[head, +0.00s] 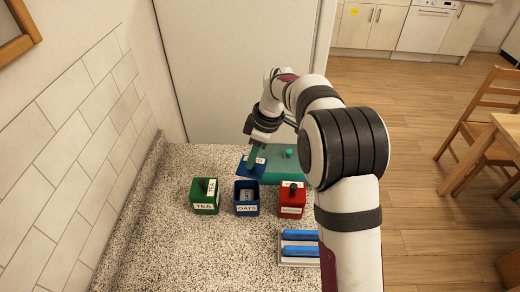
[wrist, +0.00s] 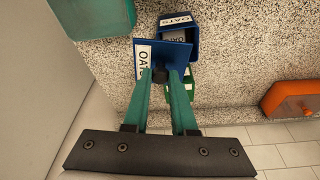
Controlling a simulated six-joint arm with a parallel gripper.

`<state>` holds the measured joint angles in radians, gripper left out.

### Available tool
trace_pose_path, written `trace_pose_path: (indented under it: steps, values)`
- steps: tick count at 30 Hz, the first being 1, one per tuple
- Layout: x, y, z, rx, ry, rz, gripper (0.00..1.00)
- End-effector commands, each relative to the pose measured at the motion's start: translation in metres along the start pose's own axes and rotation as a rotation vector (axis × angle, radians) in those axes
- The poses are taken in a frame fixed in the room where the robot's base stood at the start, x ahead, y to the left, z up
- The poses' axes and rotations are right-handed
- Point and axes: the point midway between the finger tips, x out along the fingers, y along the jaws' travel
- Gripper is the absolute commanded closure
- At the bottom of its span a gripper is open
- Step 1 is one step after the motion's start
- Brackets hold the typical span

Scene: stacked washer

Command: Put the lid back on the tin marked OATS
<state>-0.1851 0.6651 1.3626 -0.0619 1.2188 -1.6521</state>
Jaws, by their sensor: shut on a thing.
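The OATS tin (head: 247,209) is a small blue square tin standing upright on the counter, open at the top, with something pale inside. It also shows in the wrist view (wrist: 191,22), partly behind the lid. My gripper (head: 253,164) is shut on a blue lid (head: 243,171), which has a white label. The wrist view shows this lid (wrist: 176,53), labelled OATS, tilted at the tips of my teal fingers (wrist: 166,75). In the head view the lid is beyond the tin and apart from it.
A green TEA tin (head: 204,207) stands left of the OATS tin and a red tin (head: 291,212) right, both lidded. A teal box (head: 299,172) lies behind. A tray with blue bars (head: 299,264) is at front right. Speckled counter is free at front left.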

Motion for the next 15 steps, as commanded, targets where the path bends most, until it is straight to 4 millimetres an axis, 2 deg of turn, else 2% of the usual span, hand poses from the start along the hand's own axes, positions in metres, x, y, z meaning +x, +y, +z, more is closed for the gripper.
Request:
trace_pose_path:
  steps: [3,6,15]
  values:
    - [-0.009,-0.024,-0.008,-0.187,0.013,-0.050,1.00]
    - [-0.009,-0.031,-0.010,-0.255,0.020,-0.066,1.00]
    - [0.025,-0.032,0.000,-0.258,0.018,-0.069,1.00]
